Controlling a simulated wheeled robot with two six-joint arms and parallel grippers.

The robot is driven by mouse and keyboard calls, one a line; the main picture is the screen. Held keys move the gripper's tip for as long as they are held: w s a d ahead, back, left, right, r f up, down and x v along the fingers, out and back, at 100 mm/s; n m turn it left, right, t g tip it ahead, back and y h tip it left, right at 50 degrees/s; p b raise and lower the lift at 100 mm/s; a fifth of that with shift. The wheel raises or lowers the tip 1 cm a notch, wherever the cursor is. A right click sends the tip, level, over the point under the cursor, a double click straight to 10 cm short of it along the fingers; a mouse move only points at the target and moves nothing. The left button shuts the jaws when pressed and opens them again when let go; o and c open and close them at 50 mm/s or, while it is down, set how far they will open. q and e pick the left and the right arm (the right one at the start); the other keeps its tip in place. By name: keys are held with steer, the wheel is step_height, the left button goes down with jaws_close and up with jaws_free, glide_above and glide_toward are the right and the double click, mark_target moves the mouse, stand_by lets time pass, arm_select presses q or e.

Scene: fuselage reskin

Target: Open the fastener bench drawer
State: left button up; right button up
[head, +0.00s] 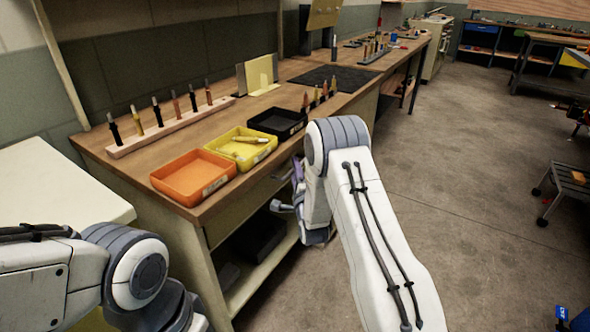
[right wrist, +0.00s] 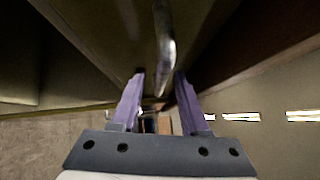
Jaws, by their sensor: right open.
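The fastener bench (head: 212,207) stands along the wall, with its drawer front (head: 247,206) below the wooden top. The drawer looks shut, though my right arm hides part of its front. In the right wrist view, a curved metal handle (right wrist: 165,38) runs down toward the gap between my fingers. My right gripper (right wrist: 160,77) is open, its two purple fingers on either side of the handle's line. I cannot tell whether they touch it. In the head view my right gripper (head: 298,174) is at the bench front, partly hidden by my arm. My left gripper is out of frame.
Orange (head: 194,178), yellow (head: 240,147) and black (head: 277,122) trays stand near the bench's front edge. A wooden rack (head: 170,126) holds several tools behind them. A lower shelf (head: 262,268) is under the drawer. The floor (head: 450,150) to the right is mostly clear.

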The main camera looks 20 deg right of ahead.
steer(key=shift+w, duration=0.2)
jaws_close()
stand_by(1.4)
